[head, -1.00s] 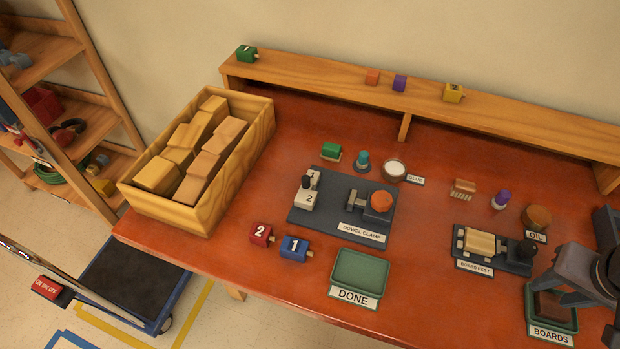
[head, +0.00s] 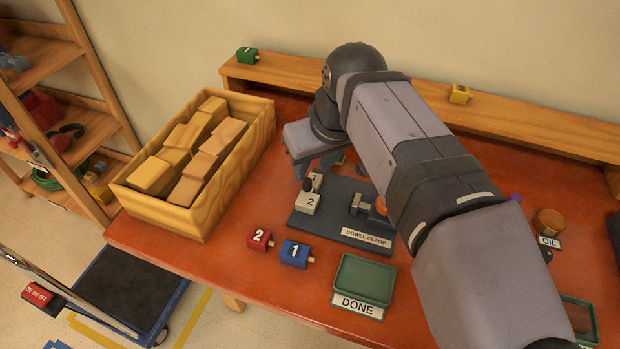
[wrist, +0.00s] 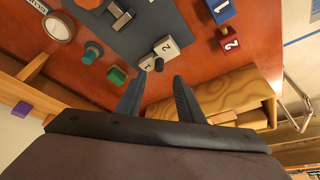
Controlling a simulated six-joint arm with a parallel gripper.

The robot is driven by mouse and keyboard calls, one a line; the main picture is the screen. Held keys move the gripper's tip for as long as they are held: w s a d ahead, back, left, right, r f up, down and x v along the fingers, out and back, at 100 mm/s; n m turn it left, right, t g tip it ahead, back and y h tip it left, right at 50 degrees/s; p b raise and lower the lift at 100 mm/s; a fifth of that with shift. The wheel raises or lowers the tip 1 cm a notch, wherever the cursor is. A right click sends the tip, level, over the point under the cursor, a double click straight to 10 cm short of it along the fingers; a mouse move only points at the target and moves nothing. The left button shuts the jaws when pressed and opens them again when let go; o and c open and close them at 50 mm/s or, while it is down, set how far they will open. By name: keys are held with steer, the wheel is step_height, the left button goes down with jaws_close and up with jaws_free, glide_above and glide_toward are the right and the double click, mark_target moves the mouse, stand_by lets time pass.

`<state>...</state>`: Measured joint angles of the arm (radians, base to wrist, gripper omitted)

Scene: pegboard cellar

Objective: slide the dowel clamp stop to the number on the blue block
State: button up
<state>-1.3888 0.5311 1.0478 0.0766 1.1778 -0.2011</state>
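The dowel clamp (head: 343,230) is a dark plate on the red bench. On its left end is a white stop block (head: 307,204) marked 1 and 2, with a black knob (head: 307,186). The blue block (head: 294,254) shows 1 and lies in front of the plate. My gripper (head: 315,165) is above the back of the white block. In the wrist view my gripper (wrist: 158,82) is open and empty, with the black knob (wrist: 159,65) just past the fingertips, between them in the picture. I cannot tell which number the stop is at.
A red block (head: 260,239) marked 2 lies left of the blue one. A green DONE tray (head: 363,279) is at the front. A wooden crate (head: 225,182) of wood blocks stands on the left. A ledge (head: 530,130) runs along the back. My arm hides much of the bench's right side.

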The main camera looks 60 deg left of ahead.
mark_target(308, 182)
steer(key=shift+x, duration=3.65)
steer(key=shift+w, duration=0.1)
jaws_close()
